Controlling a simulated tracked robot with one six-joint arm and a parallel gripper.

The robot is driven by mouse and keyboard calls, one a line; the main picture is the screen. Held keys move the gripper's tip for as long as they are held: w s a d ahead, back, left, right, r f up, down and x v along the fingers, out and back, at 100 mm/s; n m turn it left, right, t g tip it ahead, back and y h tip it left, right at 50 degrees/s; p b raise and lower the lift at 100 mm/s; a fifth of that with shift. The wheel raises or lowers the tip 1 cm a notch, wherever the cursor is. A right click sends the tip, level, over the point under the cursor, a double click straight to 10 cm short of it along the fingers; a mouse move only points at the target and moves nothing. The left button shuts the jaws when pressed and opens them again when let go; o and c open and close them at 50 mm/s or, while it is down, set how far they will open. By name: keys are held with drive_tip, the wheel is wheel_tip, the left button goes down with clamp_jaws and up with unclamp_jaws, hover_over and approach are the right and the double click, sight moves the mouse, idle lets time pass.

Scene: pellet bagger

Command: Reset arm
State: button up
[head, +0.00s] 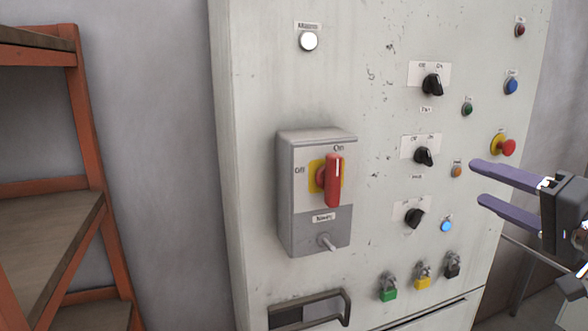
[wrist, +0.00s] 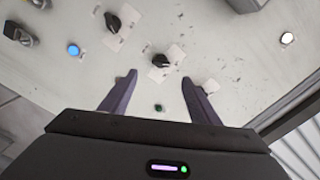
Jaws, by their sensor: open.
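My gripper (head: 476,182) is at the right of the head view, in front of the right part of the grey control cabinet (head: 255,95). Its two purple fingers are spread apart and nothing is between them. In the wrist view my gripper (wrist: 158,77) also shows open and empty, with the cabinet panel (wrist: 235,65) beyond the fingertips. A black rotary knob (wrist: 161,61) and a small green button (wrist: 159,107) appear around the gap between the fingers. I cannot tell how far the fingertips are from the panel.
The cabinet front carries a red-handled switch (head: 334,181) pointing to On, an emergency stop (head: 505,148), a lit blue button (head: 446,226) and several padlocks, one of them green (head: 388,289). A grab handle (head: 345,305) juts out low. An orange shelf rack (head: 85,130) stands left.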

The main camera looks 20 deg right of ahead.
drive_tip(key=w+a+f+n+g+y, duration=0.25)
drive_tip(key=a+f+g, duration=0.35)
drive_tip(key=a+f, duration=0.3)
drive_tip(key=w+a+f+n+g+y, duration=0.15)
drive_tip(key=w+a+f+g, duration=0.3)
drive_tip(key=a+f, duration=0.45)
drive_tip(key=s+a+f+n+g+h, duration=0.1)
drive_tip(key=s+a+f+n+h, duration=0.1)
drive_tip(key=s+a+f, duration=0.3)
drive_tip(key=s+a+f+n+g+h, duration=0.1)
drive_tip(key=s+a+f+n, duration=0.3)
drive_tip(key=a, duration=0.5)
drive_tip(key=shift+s+f+n+h, duration=0.4)
drive_tip(key=shift+f+n+h, duration=0.1)
drive_tip(key=shift+n+h, duration=0.3)
drive_tip(key=shift+a, duration=0.15)
idle(0.7)
drive_tip(key=shift+c, duration=0.3)
